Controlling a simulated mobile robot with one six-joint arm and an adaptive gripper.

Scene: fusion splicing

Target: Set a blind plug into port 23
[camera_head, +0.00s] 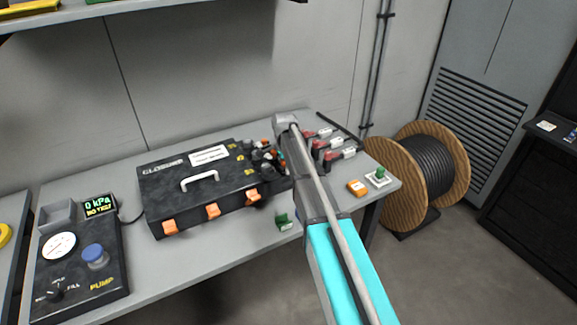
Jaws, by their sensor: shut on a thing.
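The black closure box (165,186) lies on the grey bench, with a white label, a grey handle and orange latches along its front. Small yellow marks, too small to read, run down the right of its lid. My gripper (266,158) is at the box's right end, among dark fittings and small orange-red parts. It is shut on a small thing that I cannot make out. My arm covers part of this end. Port 23 cannot be picked out, and I cannot tell whether the held thing touches a port. No loose blind plug can be told for sure.
A pump unit (108,262) reading 0 kPa stands at left. Several red-handled, white-tagged items (330,146) lie behind my arm. An orange block (357,187), a green piece on a white base (379,178) and another green piece (284,222) sit on the bench (185,268). A cable reel (400,180) stands beyond.

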